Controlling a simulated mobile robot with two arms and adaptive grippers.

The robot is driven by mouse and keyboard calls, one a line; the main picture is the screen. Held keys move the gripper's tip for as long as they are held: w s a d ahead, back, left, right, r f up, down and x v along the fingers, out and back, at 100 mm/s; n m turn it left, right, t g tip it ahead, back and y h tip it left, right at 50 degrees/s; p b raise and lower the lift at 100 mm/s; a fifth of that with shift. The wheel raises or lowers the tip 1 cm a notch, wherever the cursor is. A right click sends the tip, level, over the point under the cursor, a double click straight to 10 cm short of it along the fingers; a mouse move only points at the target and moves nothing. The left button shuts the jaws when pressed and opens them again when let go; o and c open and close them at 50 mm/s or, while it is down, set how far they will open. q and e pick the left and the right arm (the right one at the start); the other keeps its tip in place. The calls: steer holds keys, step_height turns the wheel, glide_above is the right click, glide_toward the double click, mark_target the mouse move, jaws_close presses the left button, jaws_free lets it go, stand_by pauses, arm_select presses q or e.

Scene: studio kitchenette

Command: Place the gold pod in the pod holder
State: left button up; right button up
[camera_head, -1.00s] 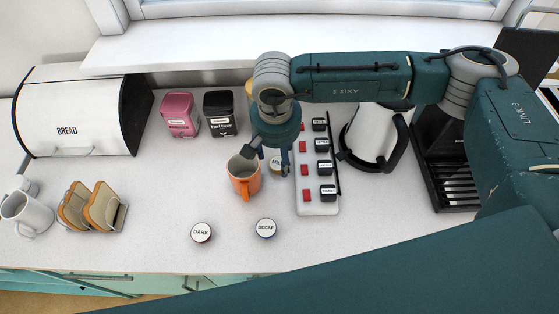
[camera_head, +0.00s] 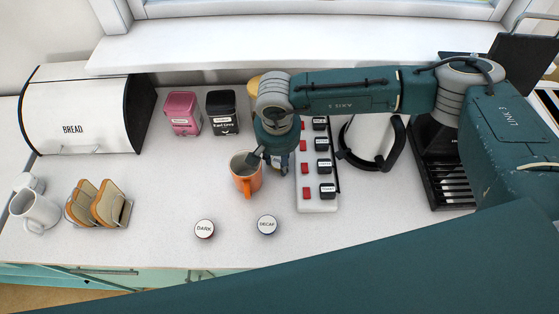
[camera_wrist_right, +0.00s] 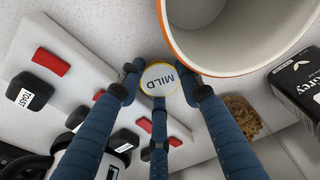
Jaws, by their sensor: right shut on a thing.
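The gold pod (camera_wrist_right: 160,79), a white-topped pod marked MILD with a gold rim, shows in the right wrist view between my fingertips. My right gripper (camera_wrist_right: 158,85) is shut on it. In the head view my right gripper (camera_head: 277,161) is just right of the orange mug (camera_head: 246,179), and the pod is hidden there. The mug's rim (camera_wrist_right: 240,35) is close beside the pod in the wrist view. I cannot make out a pod holder for certain. My left gripper is not in view.
A white switch strip (camera_head: 318,205) with red switches stands right of the gripper, with a kettle (camera_head: 368,140) beyond. DARK (camera_head: 204,229) and DECAF (camera_head: 267,225) pods lie in front. A tan object (camera_head: 254,82) is partly hidden behind my arm.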

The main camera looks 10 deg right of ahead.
mark_target(279, 162)
steer(key=shift+r+b, duration=0.3)
steer(key=shift+r, duration=0.3)
step_height(279, 162, up, 18)
steer(key=f+b, duration=0.1)
steer(key=b, duration=0.5)
steer(key=s+d+f+n, duration=0.3)
steer(key=s+d+n, duration=0.1)
steer(key=s+d, duration=0.4)
steer(key=shift+d+n+y, duration=0.3)
steer(key=shift+d, duration=0.1)
